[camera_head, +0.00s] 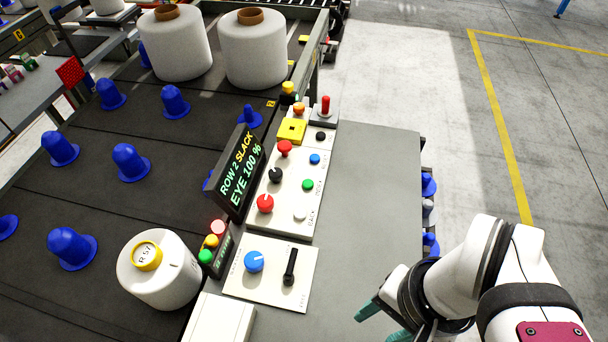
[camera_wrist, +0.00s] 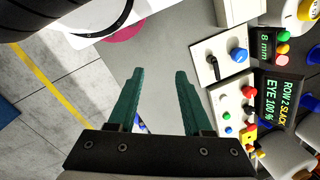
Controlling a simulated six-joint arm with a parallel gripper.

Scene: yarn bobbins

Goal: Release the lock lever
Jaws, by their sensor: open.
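A black lever (camera_head: 289,267) stands on a white panel (camera_head: 239,287) at the front of the console. Its handle points toward the far side. In the wrist view the lever (camera_wrist: 214,66) is to the right of my fingers. The small lettering around it is too small to read surely. A blue knob (camera_head: 254,262) sits on the same panel, left of the lever. My gripper (camera_head: 382,320) is open and empty, to the right of the panel and apart from it. Its green fingers (camera_wrist: 159,76) show spread over the grey surface in the wrist view.
A longer button panel (camera_head: 268,219) with red, black, green, blue and white controls lies behind. A display (camera_head: 240,172) reads "ROW 2 SLACK EYE 100 %". A white bobbin (camera_head: 177,286) with a yellow top stands left. The grey tabletop (camera_head: 369,190) between gripper and panels is clear.

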